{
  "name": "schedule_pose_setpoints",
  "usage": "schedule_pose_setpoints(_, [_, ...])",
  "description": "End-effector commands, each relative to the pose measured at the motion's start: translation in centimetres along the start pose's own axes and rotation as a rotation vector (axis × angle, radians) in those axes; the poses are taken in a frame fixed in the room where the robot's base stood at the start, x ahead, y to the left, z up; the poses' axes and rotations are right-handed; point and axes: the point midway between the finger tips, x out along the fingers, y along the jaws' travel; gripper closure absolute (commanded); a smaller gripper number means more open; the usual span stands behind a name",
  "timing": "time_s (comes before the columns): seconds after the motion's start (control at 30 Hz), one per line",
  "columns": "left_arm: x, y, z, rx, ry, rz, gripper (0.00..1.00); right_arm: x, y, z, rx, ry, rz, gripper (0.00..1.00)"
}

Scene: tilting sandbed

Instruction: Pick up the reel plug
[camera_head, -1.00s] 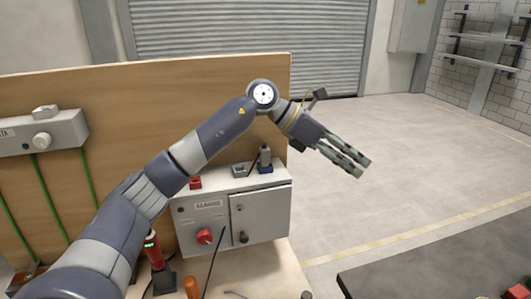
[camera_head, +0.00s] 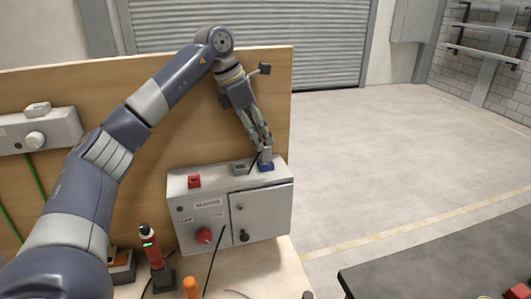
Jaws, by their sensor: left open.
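A grey upright plug-like piece (camera_head: 266,155), which I take to be the reel plug, stands in a blue base (camera_head: 266,167) on top of a grey control box (camera_head: 262,209). My left gripper (camera_head: 264,143) is open and points down at its upper end. The fingers overlap the top of the piece in the head view. I cannot tell whether they touch it or stand around it. My right gripper does not show.
A grey socket (camera_head: 241,168) and a red block (camera_head: 194,181) sit on the box beside the plug. A wooden panel (camera_head: 180,130) rises behind. A red-and-black tool (camera_head: 150,245) stands in front at the left. A dark table edge (camera_head: 440,262) is at the right.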

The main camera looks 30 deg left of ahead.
Motion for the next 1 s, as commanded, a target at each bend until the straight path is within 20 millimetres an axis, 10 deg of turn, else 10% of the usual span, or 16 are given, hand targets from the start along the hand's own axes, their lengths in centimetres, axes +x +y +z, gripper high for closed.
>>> schedule_pose_setpoints(0.6, [5.0, 0.2, -0.2, 0.002, 0.000, 0.000, 0.54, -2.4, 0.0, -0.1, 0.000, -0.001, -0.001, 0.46])
schedule_pose_setpoints(0.8, [4.9, 0.2, -0.2, 0.002, 0.000, -0.001, 0.97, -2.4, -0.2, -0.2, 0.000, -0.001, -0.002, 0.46])
schedule_pose_setpoints(1.0, [4.9, 0.2, -0.1, 0.002, -0.001, -0.001, 1.00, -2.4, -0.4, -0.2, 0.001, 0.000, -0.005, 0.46])
